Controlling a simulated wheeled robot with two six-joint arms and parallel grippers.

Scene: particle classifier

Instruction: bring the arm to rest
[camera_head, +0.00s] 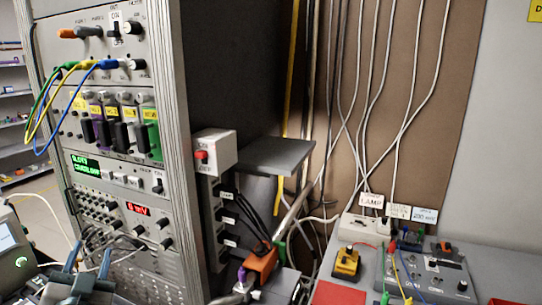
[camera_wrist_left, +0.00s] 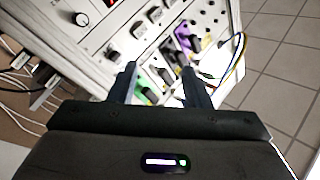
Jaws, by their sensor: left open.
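My left gripper (camera_head: 90,256) shows low at the left in the head view, in front of the rack's lower panels. Its two fingers stand apart with nothing seen between them. In the left wrist view the same gripper (camera_wrist_left: 159,68) has its fingers spread, pointing towards the rack front (camera_wrist_left: 110,28). The picture alone does not show whether the fingertips touch the panel; a gap seems to lie between. My right gripper is not seen in either view.
The instrument rack (camera_head: 175,120) fills the left, with blue, yellow and green cables (camera_head: 62,85) hanging in front. A grey shelf (camera_head: 275,155) juts out beside it. A bench at the right bears a grey control box (camera_head: 430,275) and a yellow device (camera_head: 345,263). Tiled floor (camera_wrist_left: 275,70) is clear.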

